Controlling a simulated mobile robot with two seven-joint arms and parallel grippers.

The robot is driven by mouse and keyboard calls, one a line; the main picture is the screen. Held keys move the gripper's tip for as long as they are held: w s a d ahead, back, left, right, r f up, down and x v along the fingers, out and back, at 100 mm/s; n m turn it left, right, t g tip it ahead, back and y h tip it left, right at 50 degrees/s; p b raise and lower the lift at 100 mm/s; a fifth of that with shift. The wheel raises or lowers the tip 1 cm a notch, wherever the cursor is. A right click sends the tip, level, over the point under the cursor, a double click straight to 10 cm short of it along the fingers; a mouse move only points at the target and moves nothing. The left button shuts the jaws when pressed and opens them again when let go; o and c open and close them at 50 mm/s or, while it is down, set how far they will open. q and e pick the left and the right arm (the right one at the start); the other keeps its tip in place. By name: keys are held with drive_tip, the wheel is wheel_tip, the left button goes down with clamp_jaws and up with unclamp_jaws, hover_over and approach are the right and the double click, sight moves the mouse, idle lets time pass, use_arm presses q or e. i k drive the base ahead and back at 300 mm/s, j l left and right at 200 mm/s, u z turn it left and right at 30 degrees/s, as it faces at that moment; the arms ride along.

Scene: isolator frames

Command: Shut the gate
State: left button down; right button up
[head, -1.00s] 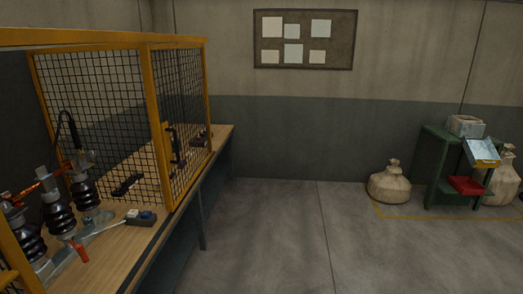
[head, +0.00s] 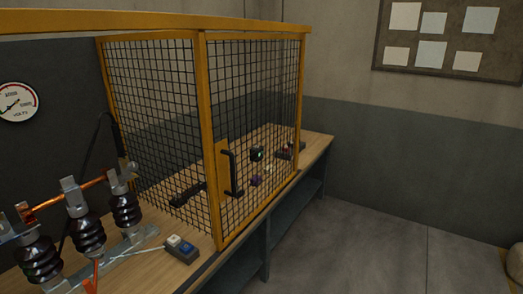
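A yellow-framed black mesh cage (head: 207,150) stands on the workbench in the head view. A black upright handle (head: 235,174) sits on a yellow plate near the left edge of its front mesh panel. That panel (head: 262,110) looks like the gate. The cage front left of it is open, with no mesh before the insulators. Another mesh panel (head: 150,120) runs back from the corner post. I cannot tell whether the gate slides or swings. Neither of my grippers is in view.
Black ribbed insulators (head: 86,230) with copper bars and a red-handled lever (head: 92,275) stand in the open bay. A small switch box (head: 181,248) lies near the bench's front edge. A round gauge (head: 17,101) hangs behind.

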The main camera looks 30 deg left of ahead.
sight(221, 153)
drive_tip(key=i, duration=1.65)
